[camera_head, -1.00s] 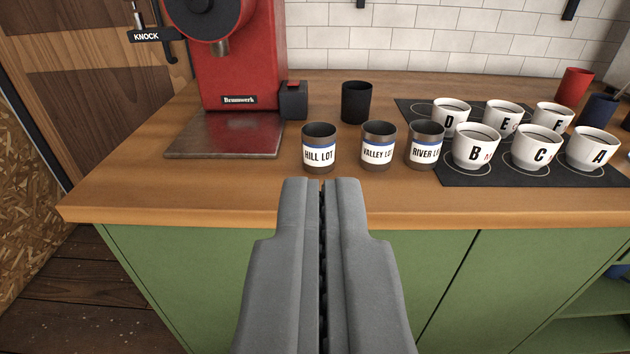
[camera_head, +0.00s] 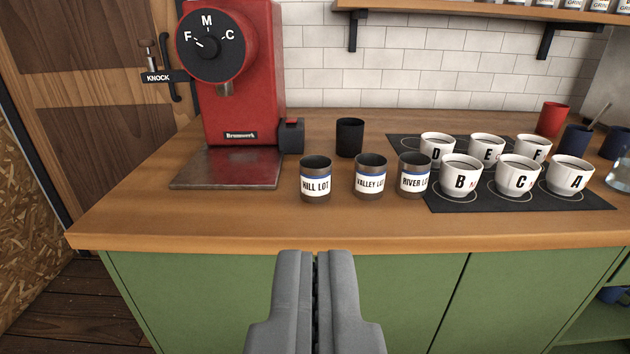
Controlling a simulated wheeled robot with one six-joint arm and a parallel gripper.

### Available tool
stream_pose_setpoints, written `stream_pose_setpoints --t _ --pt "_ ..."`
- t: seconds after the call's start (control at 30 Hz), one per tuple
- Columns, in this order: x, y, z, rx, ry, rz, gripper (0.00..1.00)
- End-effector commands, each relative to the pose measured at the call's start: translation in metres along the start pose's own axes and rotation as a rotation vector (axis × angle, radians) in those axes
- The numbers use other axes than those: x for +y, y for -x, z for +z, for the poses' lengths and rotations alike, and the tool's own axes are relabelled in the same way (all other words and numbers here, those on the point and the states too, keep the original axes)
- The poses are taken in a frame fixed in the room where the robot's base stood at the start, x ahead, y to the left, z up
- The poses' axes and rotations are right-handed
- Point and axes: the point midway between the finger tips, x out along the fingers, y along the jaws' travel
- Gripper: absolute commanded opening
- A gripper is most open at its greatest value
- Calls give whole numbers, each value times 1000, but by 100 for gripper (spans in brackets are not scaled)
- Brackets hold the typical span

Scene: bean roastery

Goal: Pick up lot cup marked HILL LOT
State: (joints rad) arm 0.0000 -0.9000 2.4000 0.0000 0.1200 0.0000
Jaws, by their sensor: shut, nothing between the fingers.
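The lot cup marked HILL LOT (camera_head: 315,186) is a small dark cup with a white and blue label, upright near the front of the wooden counter (camera_head: 200,221). It is the leftmost of three lot cups. The VALLEY LOT cup (camera_head: 369,183) and the RIVER LOT cup (camera_head: 413,182) stand to its right, the latter's label partly cut off from view. My gripper (camera_head: 314,256) is shut and empty. In the picture it is below the HILL LOT cup, in front of the counter edge, and apart from the cup.
A red grinder (camera_head: 237,110) with a metal plate (camera_head: 222,181) stands left of the cups. A plain black cup (camera_head: 350,140) is behind them. Lettered white cups, such as B (camera_head: 459,182), stand on a dark mat (camera_head: 490,203) at right. A shelf (camera_head: 450,11) hangs above.

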Motion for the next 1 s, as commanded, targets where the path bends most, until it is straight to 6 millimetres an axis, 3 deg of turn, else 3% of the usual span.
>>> stream_pose_setpoints --t 0.47,0.67,0.83,0.87,1.0 --pt "0 0 0 0 0 0 2" --pt "4 -12 -1 0 7 16 41" --pt "15 -48 -4 7 31 47 75" --pt "17 -56 -4 9 36 50 79" --pt "25 -95 -3 11 59 48 79"
